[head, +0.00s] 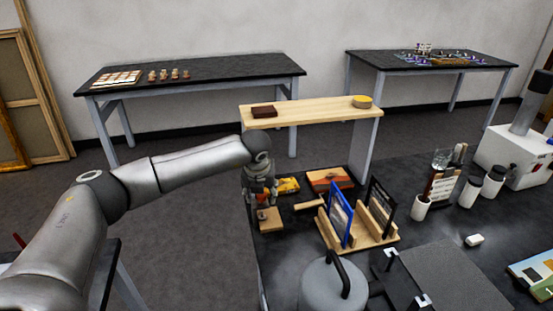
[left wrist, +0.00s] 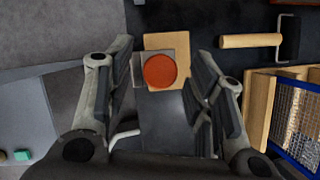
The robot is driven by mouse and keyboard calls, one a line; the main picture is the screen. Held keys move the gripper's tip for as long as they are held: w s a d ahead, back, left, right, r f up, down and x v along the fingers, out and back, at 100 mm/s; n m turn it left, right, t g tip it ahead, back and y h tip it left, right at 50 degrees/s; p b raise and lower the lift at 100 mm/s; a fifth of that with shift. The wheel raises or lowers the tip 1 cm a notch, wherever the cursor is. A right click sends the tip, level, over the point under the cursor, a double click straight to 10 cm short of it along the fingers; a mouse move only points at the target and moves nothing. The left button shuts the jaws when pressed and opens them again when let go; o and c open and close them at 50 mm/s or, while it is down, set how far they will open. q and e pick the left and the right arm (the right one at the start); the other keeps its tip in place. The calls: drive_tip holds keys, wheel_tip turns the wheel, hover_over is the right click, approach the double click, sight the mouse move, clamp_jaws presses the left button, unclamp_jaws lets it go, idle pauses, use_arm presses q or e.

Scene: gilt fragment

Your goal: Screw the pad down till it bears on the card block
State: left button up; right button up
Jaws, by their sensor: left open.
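My left gripper (head: 262,192) reaches down over the near left end of the dark worktable. In the left wrist view its two fingers (left wrist: 163,62) are spread, with an orange-red round disc (left wrist: 160,71) between them and a gap on each side. The disc lies over a small grey plate (left wrist: 139,71) and a pale wooden piece (left wrist: 165,41). In the head view a wooden block (head: 270,219) shows just below the gripper. I cannot tell which part is the pad or the card block; the gripper hides much there. My right gripper is in neither view.
A wooden rack (head: 375,238) with upright panels stands to the right, and a wood-handled roller (left wrist: 250,41) lies nearby. A raised wooden shelf (head: 310,108) is behind. A grey round lidded pot (head: 322,288) and a dark flat board (head: 450,280) sit in front.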

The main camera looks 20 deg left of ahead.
use_arm(q)
drive_tip(key=n+p, duration=0.2)
drive_tip(key=n+g+y+p, duration=0.1)
drive_tip(key=n+p, duration=0.1)
drive_tip(key=n+y+p, duration=0.1)
drive_tip(key=n+p, duration=0.1)
drive_tip(key=shift+w+d+r+n+g, duration=0.2)
drive_tip(key=shift+r+n+g, duration=0.1)
drive_tip(key=shift+n, duration=0.1)
drive_tip(key=n, duration=0.1)
drive_tip(key=n+g+p, duration=0.1)
drive_tip(key=n, duration=0.1)
drive_tip(key=shift+f+y, duration=0.25)
drive_tip(key=shift+y, duration=0.15)
drive_tip(key=n, duration=0.2)
drive_tip(key=n+g, duration=0.1)
drive_tip(key=shift+w+f+n+g, duration=0.1)
drive_tip(key=shift+w+n+g, duration=0.05)
drive_tip(key=shift+n+g, duration=0.2)
drive_tip(key=b+v, duration=0.3)
drive_tip(key=v, duration=0.8)
drive_tip(key=shift+f, duration=0.1)
